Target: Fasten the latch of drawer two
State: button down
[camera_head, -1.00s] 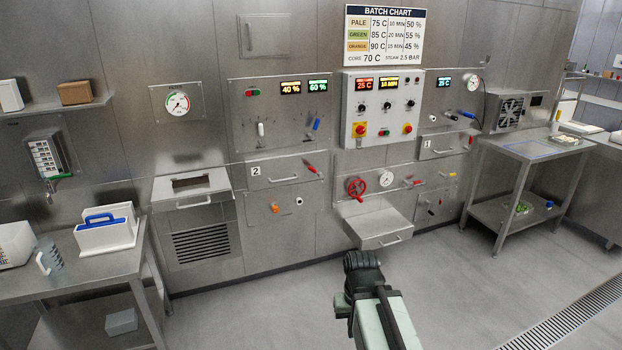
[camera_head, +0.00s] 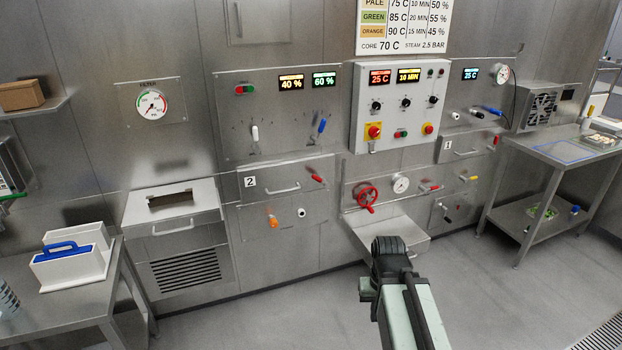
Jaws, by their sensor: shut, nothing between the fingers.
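Drawer two (camera_head: 262,192) is a steel drawer front with a white "2" label and a bar handle, set in the wall left of centre. It looks shut. Its red-handled latch (camera_head: 316,178) sits near the right end of the front, sloping down to the right. Whether the latch is engaged is too small to tell. My arm rises from the bottom of the view, below and right of drawer two, ending in a black joint well apart from the latch. No fingers of my gripper show.
Drawer one (camera_head: 460,147) is to the right. A red handwheel (camera_head: 367,197) and an open steel tray (camera_head: 420,233) are below the control box (camera_head: 400,105). Side tables stand left (camera_head: 60,305) and right (camera_head: 560,150). The floor before drawer two is clear.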

aim_at(324, 181)
jog(key=u, duration=0.45)
jog(key=i, duration=1.05)
jog(key=u, duration=1.05)
jog(key=k, duration=0.8)
jog(key=u, duration=0.05)
jog(key=i, duration=0.95)
jog(key=z, duration=0.05)
